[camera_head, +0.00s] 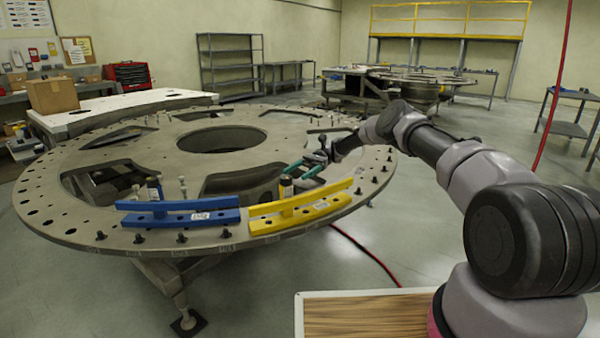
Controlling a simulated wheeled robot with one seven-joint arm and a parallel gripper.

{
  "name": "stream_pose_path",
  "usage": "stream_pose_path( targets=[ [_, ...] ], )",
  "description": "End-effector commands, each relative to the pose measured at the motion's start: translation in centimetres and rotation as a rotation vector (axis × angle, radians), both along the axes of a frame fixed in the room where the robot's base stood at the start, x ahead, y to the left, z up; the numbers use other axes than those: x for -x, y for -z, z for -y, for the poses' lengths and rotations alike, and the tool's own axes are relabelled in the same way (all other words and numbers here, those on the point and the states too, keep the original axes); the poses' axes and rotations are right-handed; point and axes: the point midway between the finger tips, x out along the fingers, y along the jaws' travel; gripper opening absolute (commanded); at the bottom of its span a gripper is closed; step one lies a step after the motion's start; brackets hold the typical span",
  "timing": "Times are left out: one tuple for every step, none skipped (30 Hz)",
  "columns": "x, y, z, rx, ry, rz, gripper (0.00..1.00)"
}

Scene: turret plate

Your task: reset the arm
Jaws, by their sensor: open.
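My arm (437,148) reaches in from the right over the rim of the round grey turret plate (130,225). Whether the fingers touch or surround that cylinder cannot be told. The yellow block with an angled bar (297,213) lies on the rim just below my gripper.
Several dark bolts stand along the plate's rim, and the plate has large openings (222,139). A wood-topped surface (365,314) is at the front. A red hose (365,255) runs beside the plate. Floor at right is clear.

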Motion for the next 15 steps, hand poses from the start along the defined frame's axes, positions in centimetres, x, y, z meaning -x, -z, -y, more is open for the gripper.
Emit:
stream_pose_path(
  targets=[
    [-0.36,0.06,0.23,-0.002,0.002,0.000,0.77],
    [-0.51,0.03,0.35,-0.001,0.002,0.001,0.77],
    [-0.70,0.02,0.49,-0.001,0.003,0.001,0.77],
    [-0.77,0.03,0.57,0.000,0.003,0.000,0.77],
    [-0.83,0.04,0.63,0.002,0.003,-0.001,0.77],
    [-0.89,0.04,0.67,0.002,0.003,-0.001,0.77],
    [-0.92,0.04,0.69,0.002,0.003,-0.001,0.77],
    [-0.93,0.04,0.70,0.002,0.003,-0.001,0.77],
    [-0.93,0.03,0.70,0.002,0.003,-0.001,0.77],
    [-0.93,0.03,0.70,0.002,0.003,-0.001,0.77],
    [-0.93,0.02,0.70,0.002,0.003,-0.001,0.77],
    [-0.93,0.02,0.70,0.002,0.003,-0.001,0.77],
    [-0.92,0.02,0.69,0.002,0.003,-0.001,0.77],
    [-0.92,0.02,0.69,0.001,0.003,-0.001,0.77],
    [-0.91,-0.06,0.69,0.002,0.002,0.001,0.77]
  ],
)
